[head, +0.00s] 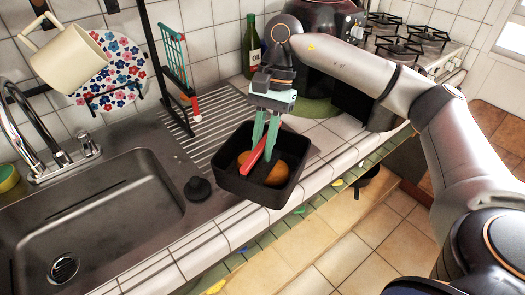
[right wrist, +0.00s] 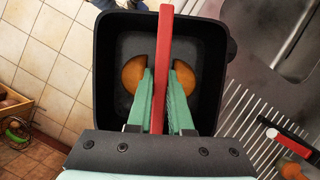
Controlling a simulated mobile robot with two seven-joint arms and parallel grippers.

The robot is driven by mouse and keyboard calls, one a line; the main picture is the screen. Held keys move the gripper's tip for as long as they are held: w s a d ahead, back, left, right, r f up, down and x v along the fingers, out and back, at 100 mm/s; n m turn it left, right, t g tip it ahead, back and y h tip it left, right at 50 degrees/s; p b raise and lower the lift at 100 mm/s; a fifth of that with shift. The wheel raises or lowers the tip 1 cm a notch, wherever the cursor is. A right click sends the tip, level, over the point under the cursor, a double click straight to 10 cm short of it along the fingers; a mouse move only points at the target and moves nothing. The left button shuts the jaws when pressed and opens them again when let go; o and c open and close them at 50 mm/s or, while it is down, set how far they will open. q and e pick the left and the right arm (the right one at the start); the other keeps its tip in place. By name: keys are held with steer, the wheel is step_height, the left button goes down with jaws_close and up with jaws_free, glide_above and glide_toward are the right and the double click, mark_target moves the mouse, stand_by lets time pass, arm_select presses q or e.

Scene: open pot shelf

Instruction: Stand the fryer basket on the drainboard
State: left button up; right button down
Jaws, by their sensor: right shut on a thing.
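The fryer basket (head: 231,178) is a black, square, open-topped box with a red handle (head: 257,154). My right gripper (head: 264,145) has its teal fingers shut on that handle. The wrist view shows the red handle (right wrist: 165,50) between the fingers (right wrist: 160,100), with the black basket (right wrist: 105,75) beyond. A round orange-brown thing (right wrist: 133,73) shows inside, partly hidden by handle and fingers. The basket looks upright at the front right of the ribbed drainboard (head: 222,128), overlapping the tiled edge in the picture. I cannot tell whether it touches. My left gripper is out of view.
The steel sink (head: 100,215) lies left, with a black stopper (head: 198,188) on its rim. An oil bottle (head: 251,50) and dark appliance (head: 318,30) stand behind.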

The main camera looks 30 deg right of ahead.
steer(key=d+r+m+t+h+b, duration=0.2)
steer(key=d+r+m+t+b, duration=0.15)
steer(key=d+m, duration=0.6)
steer(key=d+r+m+t+h+b, duration=0.25)
steer(key=d+m+b, duration=0.2)
steer(key=m, duration=0.95)
steer(key=shift+t+y, duration=0.4)
steer(key=shift+y, duration=0.05)
steer(key=w+a+f, duration=0.1)
steer(key=w+f, duration=0.3)
steer(key=w+a+f, duration=0.2)
steer(key=w+f, duration=0.2)
steer(key=w, duration=0.1)
steer(key=w+a+f, duration=0.2)
steer(key=w+f, duration=0.2)
steer(key=shift+w+f, duration=0.15)
steer(key=shift+w, duration=0.15)
